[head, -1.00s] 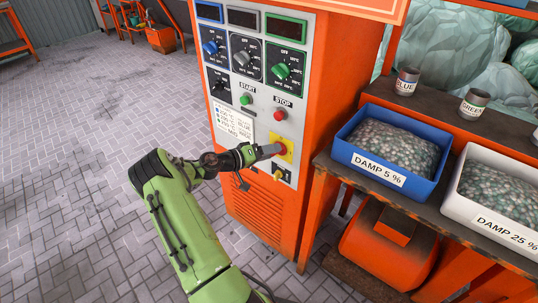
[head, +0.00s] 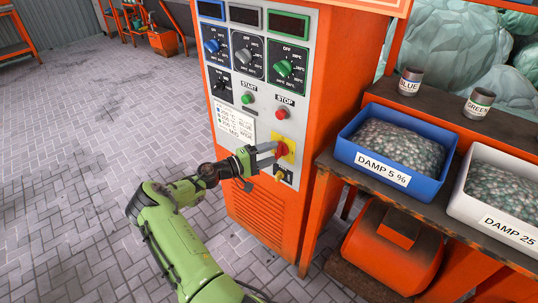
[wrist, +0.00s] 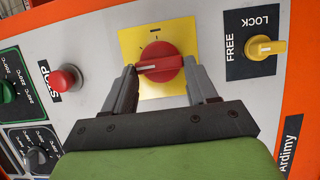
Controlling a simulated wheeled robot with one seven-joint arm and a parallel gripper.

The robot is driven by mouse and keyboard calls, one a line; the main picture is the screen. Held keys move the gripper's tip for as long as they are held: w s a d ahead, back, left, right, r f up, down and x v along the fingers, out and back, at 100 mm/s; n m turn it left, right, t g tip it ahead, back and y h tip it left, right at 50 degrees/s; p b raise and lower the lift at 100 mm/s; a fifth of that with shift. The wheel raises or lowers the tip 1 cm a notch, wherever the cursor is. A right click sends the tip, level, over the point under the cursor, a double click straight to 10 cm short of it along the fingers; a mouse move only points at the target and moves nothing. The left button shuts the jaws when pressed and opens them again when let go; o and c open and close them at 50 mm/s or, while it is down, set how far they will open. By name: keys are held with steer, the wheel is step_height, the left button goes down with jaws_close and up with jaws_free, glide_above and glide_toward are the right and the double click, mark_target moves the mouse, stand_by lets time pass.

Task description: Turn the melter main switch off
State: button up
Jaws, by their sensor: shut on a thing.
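The melter main switch (head: 281,149) is a red rotary knob on a yellow plate on the front of the orange and grey cabinet. In the wrist view the red knob (wrist: 160,62) has a white line on its handle pointing left, towards the STOP button. A dark mark shows on the plate above the knob in that view. My gripper (head: 272,153) reaches the knob from the left. In the wrist view the fingers of my gripper (wrist: 161,72) lie on both sides of the knob, shut on it.
The red STOP button (wrist: 65,78) and a yellow FREE/LOCK knob (wrist: 260,47) flank the switch. A shelf with a blue bin (head: 395,185) and a white bin stands right of the cabinet.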

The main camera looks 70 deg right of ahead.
stand_by(0.4)
steer(key=o, duration=1.1)
steer(key=shift+c, duration=0.2)
steer(key=shift+w, duration=0.1)
steer(key=p+v, duration=0.2)
steer(key=v, duration=1.3)
steer(key=shift+w+a, duration=0.15)
steer(key=shift+a, duration=0.15)
